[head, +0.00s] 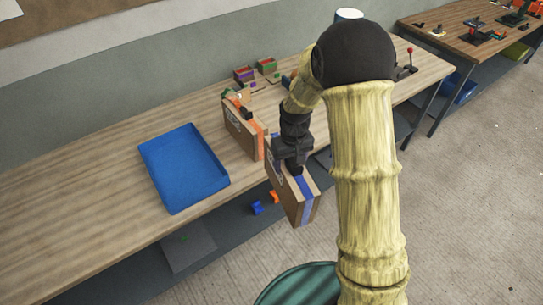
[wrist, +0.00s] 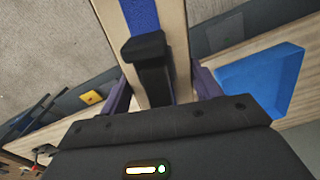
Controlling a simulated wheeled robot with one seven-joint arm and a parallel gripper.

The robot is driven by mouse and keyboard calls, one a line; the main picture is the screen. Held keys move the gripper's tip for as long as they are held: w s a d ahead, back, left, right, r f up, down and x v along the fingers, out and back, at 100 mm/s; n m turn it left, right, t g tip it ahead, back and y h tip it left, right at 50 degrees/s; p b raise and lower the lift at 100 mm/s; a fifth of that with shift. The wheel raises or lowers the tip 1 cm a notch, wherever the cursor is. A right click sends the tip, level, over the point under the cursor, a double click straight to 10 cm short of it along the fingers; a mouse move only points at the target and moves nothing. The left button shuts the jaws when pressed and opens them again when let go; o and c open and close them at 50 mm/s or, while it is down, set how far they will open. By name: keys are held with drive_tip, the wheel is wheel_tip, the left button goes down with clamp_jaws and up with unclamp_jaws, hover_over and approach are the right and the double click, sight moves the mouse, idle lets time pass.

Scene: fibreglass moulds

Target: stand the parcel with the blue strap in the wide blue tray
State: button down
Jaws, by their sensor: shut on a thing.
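The parcel with the blue strap (head: 302,200) is a flat brown box in my gripper. It hangs upright, just off the front edge of the workbench in the head view. My gripper (head: 294,168) is shut on its top edge. In the wrist view the parcel (wrist: 174,32) runs up from my gripper (wrist: 152,75), with the blue strap along its narrow face. The wide blue tray (head: 172,204) lies on the bench to the left and looks empty. It shows at the right of the wrist view (wrist: 292,62). The parcel is apart from the tray.
A parcel with an orange strap (head: 238,134) stands on the bench between the tray and my gripper. Small bins (head: 244,74) and loose parts lie farther back. Blue and orange pieces (head: 257,208) lie below the bench edge. The bench left of the tray is clear.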

drive_tip(key=s+d+f+m+b, duration=0.1)
drive_tip(key=d+f, duration=0.3)
drive_tip(key=f, duration=0.6)
drive_tip(key=s+d+f+m+b, duration=0.1)
drive_tip(key=d+f+m+b, duration=0.2)
drive_tip(key=f, duration=0.8)
drive_tip(key=shift+d+b, duration=0.3)
drive_tip(key=shift+d, duration=0.75)
